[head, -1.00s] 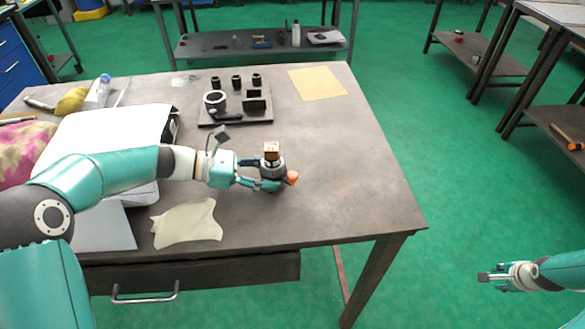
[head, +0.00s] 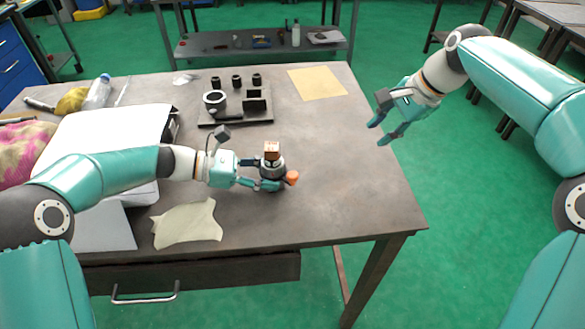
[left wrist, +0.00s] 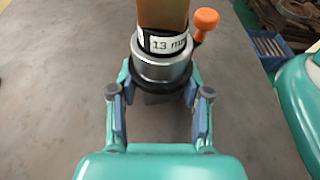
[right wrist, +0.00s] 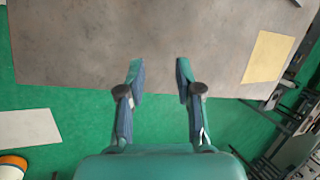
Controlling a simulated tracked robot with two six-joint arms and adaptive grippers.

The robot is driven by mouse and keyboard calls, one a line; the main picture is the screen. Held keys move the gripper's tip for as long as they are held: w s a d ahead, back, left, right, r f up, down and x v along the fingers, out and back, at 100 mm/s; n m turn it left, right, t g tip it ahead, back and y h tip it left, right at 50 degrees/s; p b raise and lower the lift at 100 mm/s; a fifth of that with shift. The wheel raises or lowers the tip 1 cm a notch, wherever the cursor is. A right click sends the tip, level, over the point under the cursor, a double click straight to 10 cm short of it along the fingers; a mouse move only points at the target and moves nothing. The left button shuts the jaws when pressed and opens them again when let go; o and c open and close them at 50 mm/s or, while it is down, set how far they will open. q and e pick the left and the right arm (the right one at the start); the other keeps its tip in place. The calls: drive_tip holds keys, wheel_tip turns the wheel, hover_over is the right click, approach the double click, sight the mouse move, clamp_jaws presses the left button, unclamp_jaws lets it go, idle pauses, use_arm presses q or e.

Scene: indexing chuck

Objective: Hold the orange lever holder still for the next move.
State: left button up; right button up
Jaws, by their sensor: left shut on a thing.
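The lever holder (head: 272,168) stands on the table with a metal ring, a dark base and an orange lever knob (head: 292,178) on its right. In the left wrist view the holder (left wrist: 160,70) carries a "13 mm" label, and the orange knob (left wrist: 205,20) points up and right. My left gripper (head: 262,174) is shut on the holder's lower body, one finger on each side. My right gripper (head: 380,132) is open and empty above the table's right edge, well apart from the holder; its spread fingers show in the right wrist view (right wrist: 158,70).
A dark fixture plate (head: 236,118) with a ring, a square socket and several small cylinders lies behind the holder. A yellow sheet (head: 317,83) lies at the back right. A pale cloth (head: 188,224) lies in front. The table's right half is mostly clear.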

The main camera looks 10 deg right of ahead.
drive_tip(key=s+a+r+n+g+h, duration=0.1)
drive_tip(key=a+r, duration=0.1)
drive_tip(key=a, duration=0.5)
drive_tip(key=s+a+r+n+g+h, duration=0.1)
drive_tip(key=a+r, duration=0.2)
drive_tip(key=a, duration=0.3)
drive_tip(key=g+h, duration=0.1)
drive_tip(key=h, duration=0.1)
approach(292, 174)
drive_tip(key=shift+n, duration=0.3)
drive_tip(key=shift+w+d+f, duration=0.1)
drive_tip(key=shift+d+f, duration=0.05)
drive_tip(key=shift+f, duration=4.3)
clamp_jaws()
